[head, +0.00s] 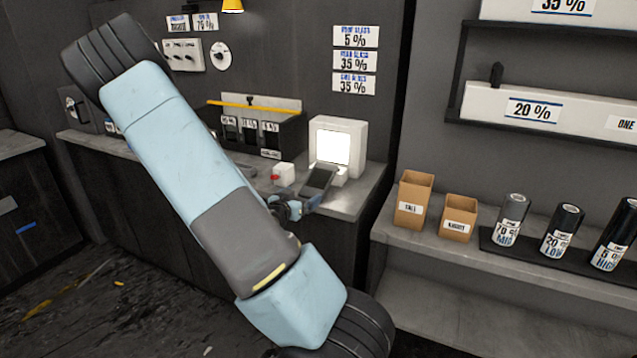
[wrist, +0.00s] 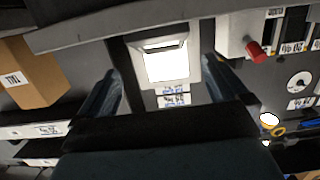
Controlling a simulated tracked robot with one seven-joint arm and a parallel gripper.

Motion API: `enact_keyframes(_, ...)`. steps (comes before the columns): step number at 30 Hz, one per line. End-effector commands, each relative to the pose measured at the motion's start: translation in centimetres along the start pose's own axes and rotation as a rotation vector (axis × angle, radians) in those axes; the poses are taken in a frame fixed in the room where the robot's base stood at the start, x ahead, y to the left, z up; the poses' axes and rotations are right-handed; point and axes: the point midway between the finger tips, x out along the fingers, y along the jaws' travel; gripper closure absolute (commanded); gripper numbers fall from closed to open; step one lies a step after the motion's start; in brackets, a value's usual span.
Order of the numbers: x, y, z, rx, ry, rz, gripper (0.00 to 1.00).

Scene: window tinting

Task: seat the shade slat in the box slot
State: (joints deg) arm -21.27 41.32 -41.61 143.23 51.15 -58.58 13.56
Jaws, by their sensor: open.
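A white box (head: 338,148) with a bright lit window stands at the right end of the counter. It shows between my fingers in the wrist view (wrist: 163,62). A small dark tilted panel (head: 318,179) is in front of it; I cannot tell whether it is the shade slat. Several dark labelled slats (head: 250,131) stand in a rack at the back of the counter. My gripper (head: 288,208) is near the counter's front edge, close to the dark panel. In the wrist view my gripper (wrist: 160,70) is open, its fingers apart. The box slot cannot be made out clearly.
A small white block with a red knob (head: 283,175) sits left of the box. Two brown cartons (head: 413,200) and several dark film rolls (head: 562,230) stand on the right shelf. My arm hides part of the counter (head: 358,198).

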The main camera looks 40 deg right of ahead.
Motion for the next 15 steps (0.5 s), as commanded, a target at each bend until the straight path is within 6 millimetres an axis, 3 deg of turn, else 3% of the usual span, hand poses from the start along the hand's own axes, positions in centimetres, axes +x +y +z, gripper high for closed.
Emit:
enact_keyframes(9,5.3,0.1,0.0,0.001,-0.001,0.002,0.00)
enact_keyframes(15,6.6,0.1,0.0,0.000,-0.001,0.001,0.00)
